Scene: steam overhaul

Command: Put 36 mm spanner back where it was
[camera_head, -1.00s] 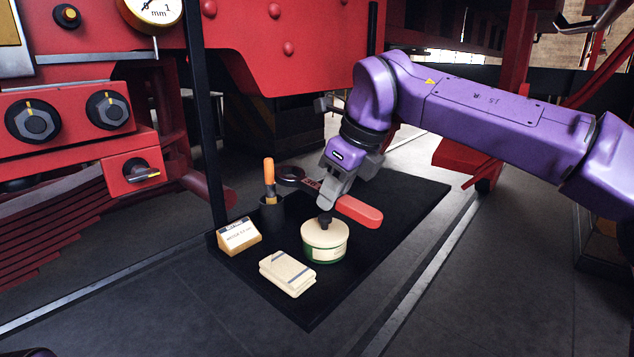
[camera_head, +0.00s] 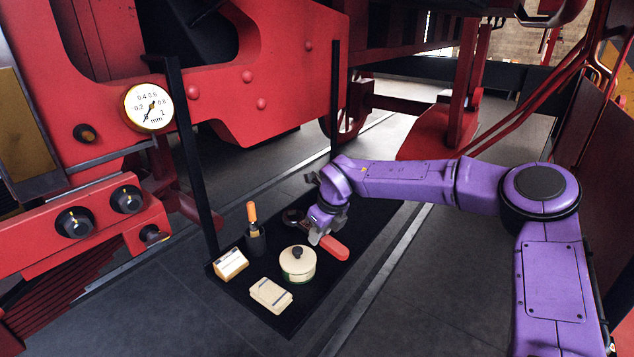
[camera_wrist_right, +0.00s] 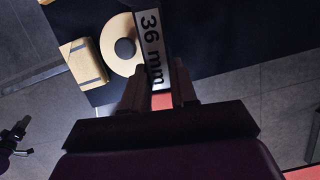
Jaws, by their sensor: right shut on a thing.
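The 36 mm spanner has a red handle (camera_head: 334,248) and a dark ring-shaped head (camera_head: 293,217) in the head view. My right gripper (camera_head: 316,236) is shut on it between head and handle, over the black mat (camera_head: 371,226). In the right wrist view the "36 mm" label (camera_wrist_right: 152,45) shows between the fingers (camera_wrist_right: 160,92). I cannot tell whether the spanner touches the mat. My left gripper is not in view.
On the mat stand a round cream tin (camera_head: 298,265) with a dark knob, a folded cloth (camera_head: 271,295), a small label block (camera_head: 230,264) and a dark cup (camera_head: 255,240) with an orange-handled tool. A thin black post (camera_head: 192,160) rises at the mat's left. Red locomotive parts (camera_head: 270,70) stand behind.

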